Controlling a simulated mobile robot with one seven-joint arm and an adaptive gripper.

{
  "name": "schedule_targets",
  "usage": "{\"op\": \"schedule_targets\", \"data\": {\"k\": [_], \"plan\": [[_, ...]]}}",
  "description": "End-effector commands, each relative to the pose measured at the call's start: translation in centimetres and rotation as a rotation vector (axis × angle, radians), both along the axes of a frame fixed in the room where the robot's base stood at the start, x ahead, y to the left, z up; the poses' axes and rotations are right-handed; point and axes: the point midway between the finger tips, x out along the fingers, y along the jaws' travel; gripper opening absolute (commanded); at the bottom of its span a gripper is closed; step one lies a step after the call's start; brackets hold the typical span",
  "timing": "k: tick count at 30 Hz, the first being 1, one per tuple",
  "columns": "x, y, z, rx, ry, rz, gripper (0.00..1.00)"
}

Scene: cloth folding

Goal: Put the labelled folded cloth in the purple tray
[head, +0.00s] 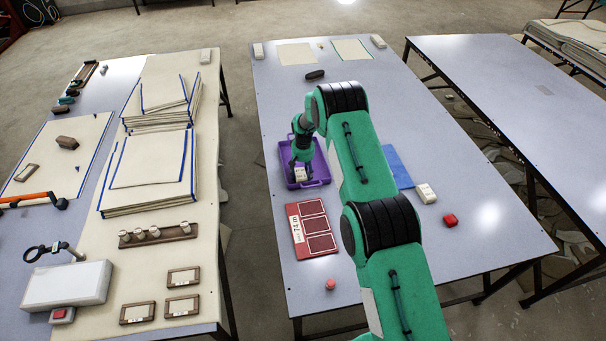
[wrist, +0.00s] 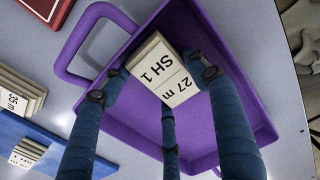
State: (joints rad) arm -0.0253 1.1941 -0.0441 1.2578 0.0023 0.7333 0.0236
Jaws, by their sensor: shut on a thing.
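The labelled folded cloth (head: 300,175) is a small cream block with a label reading "SH 1" and "27 m", clear in the wrist view (wrist: 168,70). My gripper (head: 301,163) is shut on it, with blue fingers on its sides in the wrist view (wrist: 160,85). The purple tray (head: 321,175) lies on the middle table, and the cloth is within its outline. The tray's floor and handle show around the fingers in the wrist view (wrist: 130,130). I cannot tell whether the cloth touches the tray floor.
A red board (head: 311,229) with dark panels lies in front of the tray. A blue mat (head: 398,168) lies to the right, partly behind my arm. The table's right side is mostly clear.

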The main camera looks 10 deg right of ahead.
Motion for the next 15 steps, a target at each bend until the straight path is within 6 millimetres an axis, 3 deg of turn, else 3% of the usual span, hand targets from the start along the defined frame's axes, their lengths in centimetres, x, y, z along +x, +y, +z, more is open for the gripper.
{"op": "schedule_targets", "data": {"k": [2,3,4,15], "plan": [[-0.02,0.0,-0.28,0.0,0.0,0.0,0.34],[-0.03,0.0,-0.29,0.0,0.001,0.0,0.64],[-0.03,0.0,-0.25,0.0,0.001,0.0,0.68],[-0.01,0.0,-0.1,0.0,0.0,0.0,0.68]]}}
